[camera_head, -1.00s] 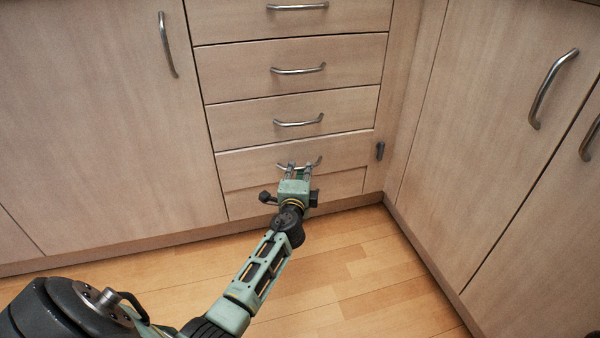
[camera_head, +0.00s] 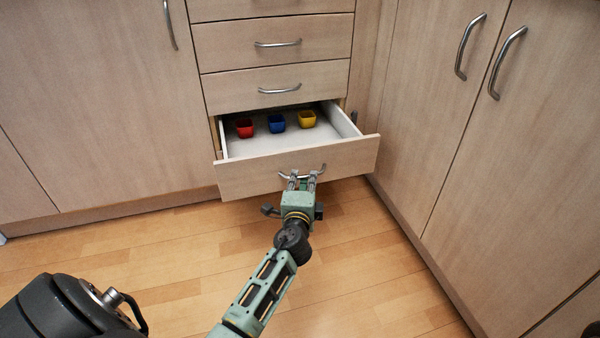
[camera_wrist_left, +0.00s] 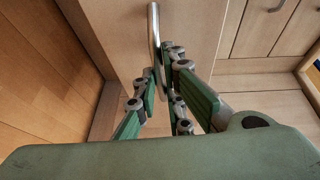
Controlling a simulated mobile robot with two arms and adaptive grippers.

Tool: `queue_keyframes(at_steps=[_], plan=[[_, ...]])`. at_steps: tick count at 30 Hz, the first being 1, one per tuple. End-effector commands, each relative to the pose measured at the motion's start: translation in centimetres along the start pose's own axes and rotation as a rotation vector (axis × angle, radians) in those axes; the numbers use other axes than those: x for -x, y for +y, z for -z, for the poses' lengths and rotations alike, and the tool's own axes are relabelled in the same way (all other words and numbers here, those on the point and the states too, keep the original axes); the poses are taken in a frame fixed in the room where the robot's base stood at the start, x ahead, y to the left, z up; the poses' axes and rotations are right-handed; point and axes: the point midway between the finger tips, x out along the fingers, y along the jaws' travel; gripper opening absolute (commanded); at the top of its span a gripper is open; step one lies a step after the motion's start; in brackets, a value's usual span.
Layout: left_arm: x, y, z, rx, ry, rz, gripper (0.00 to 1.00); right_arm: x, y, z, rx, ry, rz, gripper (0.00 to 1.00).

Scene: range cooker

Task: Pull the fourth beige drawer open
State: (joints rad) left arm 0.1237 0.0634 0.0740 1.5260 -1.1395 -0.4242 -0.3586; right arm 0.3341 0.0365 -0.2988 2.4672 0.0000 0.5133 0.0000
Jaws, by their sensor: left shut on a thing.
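The fourth beige drawer (camera_head: 240,180) stands well open in the head view, its front pulled out from the cabinet and its pale inside showing. Its curved metal handle (camera_head: 285,177) is in the fingers of my left gripper (camera_head: 302,182), which is shut on it. In the left wrist view the handle (camera_wrist_left: 154,30) is a metal bar running between the fingers of my left gripper (camera_wrist_left: 163,82). Inside the drawer, near the back, stand a red cup (camera_head: 245,128), a blue cup (camera_head: 276,123) and a yellow cup (camera_head: 307,119). My right gripper is not in view.
Shut drawers (camera_head: 220,88) sit above the open one. A cabinet door (camera_head: 90,110) is on the left, and cabinet doors with long handles (camera_head: 470,46) stand close on the right. The wooden floor (camera_head: 160,255) in front is clear.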

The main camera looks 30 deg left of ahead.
Motion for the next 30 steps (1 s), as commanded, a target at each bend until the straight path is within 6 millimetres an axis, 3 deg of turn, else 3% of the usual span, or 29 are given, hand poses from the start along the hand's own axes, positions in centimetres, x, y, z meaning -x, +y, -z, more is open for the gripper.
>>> queue_keyframes(at_steps=[6,12,26,27,30], plan=[[3.1,0.4,1.3,-0.001,0.002,-0.002,0.0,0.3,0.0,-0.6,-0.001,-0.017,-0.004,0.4],[4.7,0.5,2.0,-0.002,0.003,-0.001,0.0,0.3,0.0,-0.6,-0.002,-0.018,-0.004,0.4],[5.1,0.4,2.2,-0.003,0.002,0.0,0.0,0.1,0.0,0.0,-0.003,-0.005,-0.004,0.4],[5.1,0.4,2.2,-0.003,0.002,0.0,0.1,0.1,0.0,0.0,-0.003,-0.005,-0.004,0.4],[5.1,0.4,2.2,-0.002,0.002,0.0,0.19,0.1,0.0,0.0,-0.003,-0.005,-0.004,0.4]])
